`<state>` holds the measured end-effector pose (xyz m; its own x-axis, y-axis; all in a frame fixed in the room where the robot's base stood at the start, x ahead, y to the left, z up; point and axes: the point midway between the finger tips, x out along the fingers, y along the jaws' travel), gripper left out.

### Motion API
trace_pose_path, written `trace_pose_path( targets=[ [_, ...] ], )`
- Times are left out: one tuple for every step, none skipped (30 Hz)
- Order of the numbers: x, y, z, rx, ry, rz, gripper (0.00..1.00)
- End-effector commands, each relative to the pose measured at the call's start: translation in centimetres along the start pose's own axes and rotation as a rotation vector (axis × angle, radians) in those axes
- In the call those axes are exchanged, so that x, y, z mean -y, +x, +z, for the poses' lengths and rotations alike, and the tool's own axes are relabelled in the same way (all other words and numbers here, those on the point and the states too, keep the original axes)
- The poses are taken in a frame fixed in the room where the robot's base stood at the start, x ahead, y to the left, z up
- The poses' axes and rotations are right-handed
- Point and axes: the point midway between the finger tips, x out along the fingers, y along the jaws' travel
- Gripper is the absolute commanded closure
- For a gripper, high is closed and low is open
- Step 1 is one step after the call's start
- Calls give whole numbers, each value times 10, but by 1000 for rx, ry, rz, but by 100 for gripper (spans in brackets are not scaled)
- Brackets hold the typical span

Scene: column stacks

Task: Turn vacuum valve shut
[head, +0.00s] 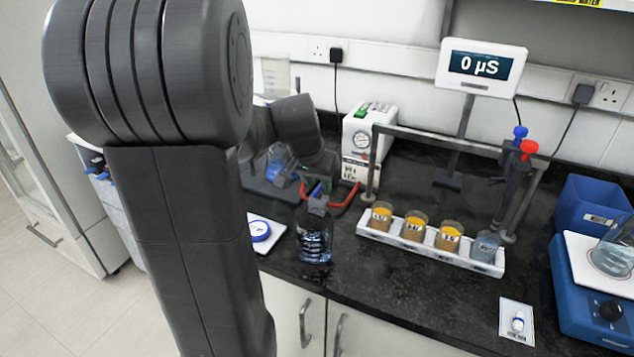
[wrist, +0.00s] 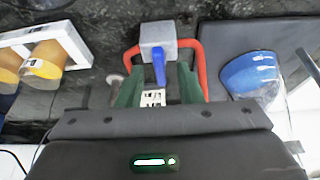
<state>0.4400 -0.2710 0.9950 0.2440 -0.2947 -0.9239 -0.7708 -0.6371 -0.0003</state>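The vacuum valve is a grey block (wrist: 158,38) with a blue lever (wrist: 159,68), upper middle in the wrist view. Red tubing (wrist: 196,60) leaves the block on both sides. The lever points down the picture, toward my gripper. My gripper (wrist: 158,85) has its green fingers apart, one on each side of the lever's lower end; I cannot tell whether either touches it. In the head view the valve block (head: 318,206) and red tubing (head: 347,198) show beside my gripper (head: 314,187), partly hidden by my arm. A white pump with a gauge (head: 367,140) stands behind.
A white rack (head: 430,252) of sample beakers is to the right. A flask with blue contents (wrist: 252,75) shows right of the valve.

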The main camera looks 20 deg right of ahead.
Motion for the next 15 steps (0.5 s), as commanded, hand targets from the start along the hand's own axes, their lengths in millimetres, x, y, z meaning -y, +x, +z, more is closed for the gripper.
trace_pose_path(
  targets=[
    [0,0,0,0,0,0,67],
    [0,0,0,0,0,0,67],
    [0,0,0,0,0,0,67],
    [0,0,0,0,0,0,67],
    [0,0,0,0,0,0,67],
    [0,0,0,0,-1,0,67],
    [0,-1,0,-1,-1,0,67],
    [0,-2,0,-1,-1,0,67],
    [0,-5,0,-1,-1,-1,67],
    [0,-8,-1,-2,-1,-1,67],
    [0,-12,-1,-3,-1,-2,67],
    [1,-18,-1,-4,-1,-2,67],
    [0,-23,-1,-4,-1,-2,67],
    [1,-29,-1,-5,-1,-3,67],
    [0,-38,-1,-5,0,-3,67]
  ],
)
